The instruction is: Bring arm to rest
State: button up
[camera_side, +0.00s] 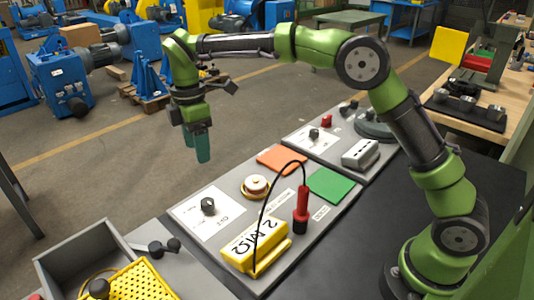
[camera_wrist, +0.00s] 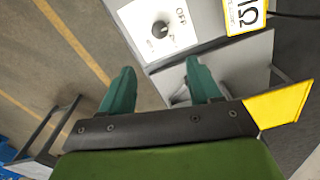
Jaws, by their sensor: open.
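My gripper (camera_side: 198,145) hangs in the air at the upper left in the side view, above the far edge of the grey panel bench, pointing down. Its two teal fingers nearly overlap there. In the wrist view my gripper (camera_wrist: 160,88) shows both teal fingers spread apart with nothing between them. My green and black arm reaches across from the base at the lower right in the side view.
The grey panel (camera_side: 235,195) carries a black knob (camera_side: 208,206), a yellow meter (camera_side: 252,246), a red probe (camera_side: 301,211), and orange (camera_side: 281,159) and green (camera_side: 329,185) pads. A grey tray (camera_side: 75,250) stands lower left. Air around the gripper is clear.

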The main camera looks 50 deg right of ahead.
jog(key=shift+r, duration=0.15)
jog(key=s+d+r+m+t, duration=0.1)
jog(key=s+d+m+t, duration=0.1)
jog(key=s+d+m, duration=0.2)
jog(key=s+d+r+m+t+y, duration=0.1)
jog(key=s+d+m, duration=0.3)
jog(key=s+m, duration=0.4)
jog(key=s+d+r+m+t+y, duration=0.1)
jog(key=s+d+m+t, duration=0.3)
jog(key=s, duration=1)
jog(key=d+r+m, duration=0.1)
jog(key=m, duration=0.2)
